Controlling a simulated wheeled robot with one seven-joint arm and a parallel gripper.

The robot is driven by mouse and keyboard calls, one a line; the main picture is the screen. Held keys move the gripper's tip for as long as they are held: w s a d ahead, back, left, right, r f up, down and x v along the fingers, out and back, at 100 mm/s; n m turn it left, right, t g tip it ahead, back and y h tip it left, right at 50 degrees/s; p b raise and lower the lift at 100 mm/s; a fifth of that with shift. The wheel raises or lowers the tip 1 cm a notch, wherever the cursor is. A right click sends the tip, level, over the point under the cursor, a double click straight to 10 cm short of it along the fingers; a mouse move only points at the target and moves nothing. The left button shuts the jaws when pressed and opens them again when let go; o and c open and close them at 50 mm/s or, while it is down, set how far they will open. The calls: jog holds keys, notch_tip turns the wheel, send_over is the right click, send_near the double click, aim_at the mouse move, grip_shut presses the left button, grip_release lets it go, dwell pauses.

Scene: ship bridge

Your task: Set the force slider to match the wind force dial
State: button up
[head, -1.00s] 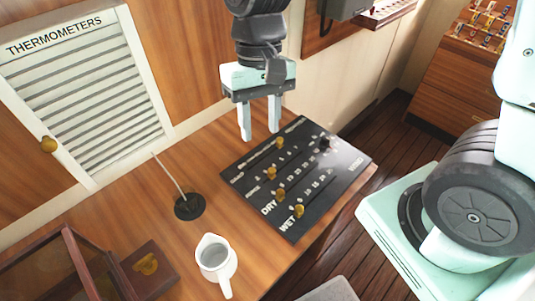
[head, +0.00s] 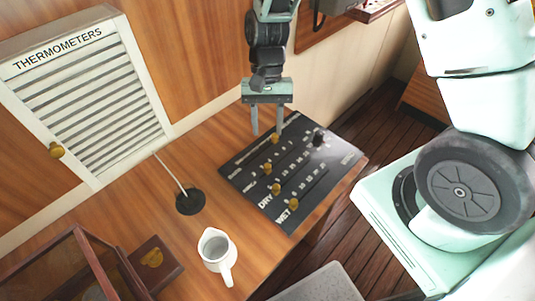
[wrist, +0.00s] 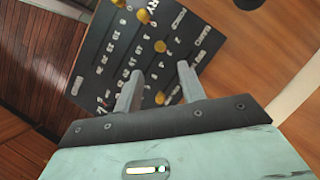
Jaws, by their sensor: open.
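A black slider panel (head: 245,177) lies on the wooden desk, with rows of white numbers and brass knobs. My gripper (head: 267,129) is open and empty, fingers down, at the panel's far edge. The far-row brass knob (head: 275,138) is close to the fingertips; in the wrist view this knob (wrist: 160,98) shows between the fingers, contact unclear. The second-row knob (wrist: 160,46) lies beyond the fingertips.
A rod on a black round base (head: 190,202), a white jug (head: 217,250) and a glazed wooden case (head: 75,262) stand on the desk. A louvred THERMOMETERS cabinet (head: 95,105) is at left.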

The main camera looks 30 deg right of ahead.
aim_at(267, 165)
jog(key=p+x, duration=0.1)
jog(key=x, duration=0.8)
jog(key=shift+s+a+f+p, duration=0.1)
jog(key=shift+f+p, duration=0.2)
jog(key=shift+p, duration=0.05)
grip_shut()
